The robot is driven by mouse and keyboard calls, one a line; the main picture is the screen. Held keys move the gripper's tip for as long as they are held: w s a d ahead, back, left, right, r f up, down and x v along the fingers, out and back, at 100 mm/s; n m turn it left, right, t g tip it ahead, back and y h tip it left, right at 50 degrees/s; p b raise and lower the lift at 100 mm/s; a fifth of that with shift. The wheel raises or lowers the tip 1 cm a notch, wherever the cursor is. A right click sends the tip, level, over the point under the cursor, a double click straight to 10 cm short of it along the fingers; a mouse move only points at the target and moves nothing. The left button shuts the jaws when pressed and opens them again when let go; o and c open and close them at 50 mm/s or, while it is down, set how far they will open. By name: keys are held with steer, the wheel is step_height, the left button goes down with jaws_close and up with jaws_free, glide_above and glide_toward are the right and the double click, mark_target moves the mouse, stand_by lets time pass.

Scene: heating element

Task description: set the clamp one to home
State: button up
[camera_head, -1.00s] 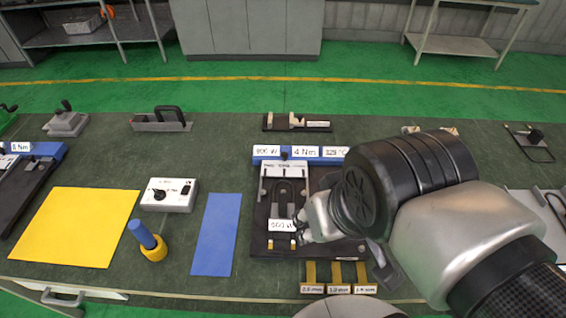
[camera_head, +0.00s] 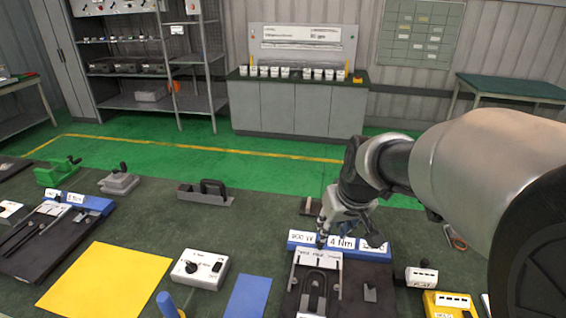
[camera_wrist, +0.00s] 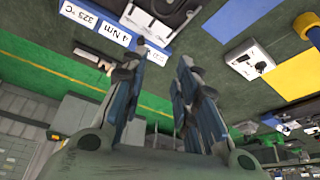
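The heating element fixture is a dark board (camera_head: 372,270) with a blue back rail (camera_head: 350,252) carrying the labels 900 W, 4 Nm and one partly covered. A pale bar (camera_head: 318,260) with small unreadable lettering lies across a dark U-shaped element (camera_head: 316,290). I cannot tell which part is clamp one. My gripper (camera_head: 345,232) is above the rail's back edge, apparently empty. In the wrist view my gripper (camera_wrist: 164,58) shows two separated fingers with nothing between them. The fixture's labelled rail (camera_wrist: 115,30) is upside down there, beyond the fingertips. The fixture's front is cut off.
A white knob box (camera_head: 200,269), a yellow mat (camera_head: 105,285) and a blue mat (camera_head: 248,296) lie left of the fixture. A green clamp-like tool (camera_head: 57,173) and a grey one (camera_head: 119,183) stand further left. A knobbed box (camera_head: 415,277) and yellow block (camera_head: 448,303) are at right.

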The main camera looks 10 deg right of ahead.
glide_toward(320, 243)
steer(key=b+x, duration=0.3)
steer(key=x, duration=0.5)
steer(key=shift+f+b, duration=0.25)
steer(key=shift+b, duration=0.05)
steer(key=shift+w, duration=0.1)
steer(key=shift+c, duration=0.3)
jaws_close()
